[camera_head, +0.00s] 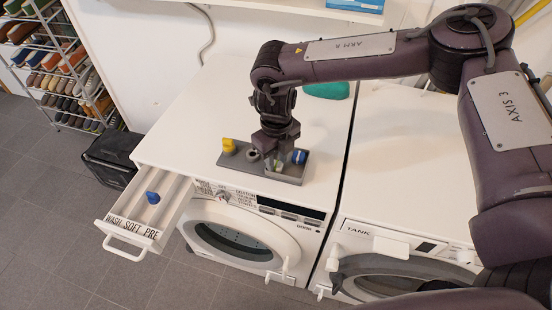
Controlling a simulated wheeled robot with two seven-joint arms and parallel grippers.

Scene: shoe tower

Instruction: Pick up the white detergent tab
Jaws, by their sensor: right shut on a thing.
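My right gripper (275,155) points down over the grey tray (290,179) on top of the left washing machine. It is shut on a small pale thing, likely the white detergent tab (274,164), which is mostly hidden by the fingers. The tab is at the tray; I cannot tell whether it is lifted clear. A yellow tab (229,145) is at the tray's left end. A blue tab (299,157) is close to the right of the gripper. A dark grey round thing (252,155) lies just left of the gripper. My left gripper is not in view.
The detergent drawer (127,230), marked WASH, SOFT and PRE, is pulled open at left with a blue item (152,197) in it. A green thing (327,90) lies behind my right arm. The machine top is mostly clear.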

